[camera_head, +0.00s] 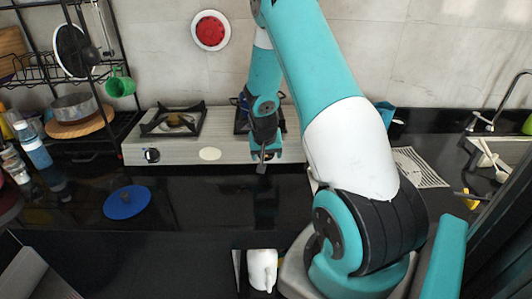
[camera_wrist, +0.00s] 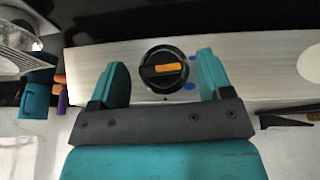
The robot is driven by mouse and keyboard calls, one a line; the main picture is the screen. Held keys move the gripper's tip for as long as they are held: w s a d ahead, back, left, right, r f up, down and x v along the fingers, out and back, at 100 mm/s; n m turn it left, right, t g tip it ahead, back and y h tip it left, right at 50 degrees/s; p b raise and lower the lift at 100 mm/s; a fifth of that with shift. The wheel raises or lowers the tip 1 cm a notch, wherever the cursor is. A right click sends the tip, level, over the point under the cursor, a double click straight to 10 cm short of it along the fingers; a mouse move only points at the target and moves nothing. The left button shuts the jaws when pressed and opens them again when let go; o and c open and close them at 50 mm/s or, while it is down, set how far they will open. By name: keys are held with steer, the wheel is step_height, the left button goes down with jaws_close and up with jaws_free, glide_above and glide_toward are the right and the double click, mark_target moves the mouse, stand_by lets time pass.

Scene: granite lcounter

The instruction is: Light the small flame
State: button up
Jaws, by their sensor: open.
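The stove (camera_head: 185,150) is a steel two-burner hob on the far counter, with an oval white plate in its front panel. Its left knob (camera_head: 152,155) is black; the right knob is hidden behind my gripper (camera_head: 262,165) in the head view. In the wrist view, a round black knob (camera_wrist: 156,82) with an orange bar lies between the fingers of my gripper (camera_wrist: 162,65), with a gap on each side. The bar lies nearly level in that view. Two blue marks (camera_wrist: 190,86) are on the panel beside the knob. No flame is visible; my arm partly covers the right burner.
A blue disc-shaped lid (camera_head: 127,202) lies on the black counter. A rack with a pan (camera_head: 75,105) stands at the left. A blue cup (camera_head: 385,112) is right of the stove, and a sink (camera_head: 500,150) is at the far right. The counter before the stove is mostly clear.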

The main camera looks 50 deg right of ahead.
steer(key=c, duration=0.9)
steer(key=shift+w+a+f+n+g+h+b, duration=0.15)
steer(key=shift+n+g+h+b, duration=0.15)
steer(key=shift+n, duration=0.1)
steer(key=shift+n+g+h, duration=0.4)
steer(key=shift+g+h, duration=0.1)
steer(key=o, duration=0.9)
steer(key=shift+r, duration=0.25)
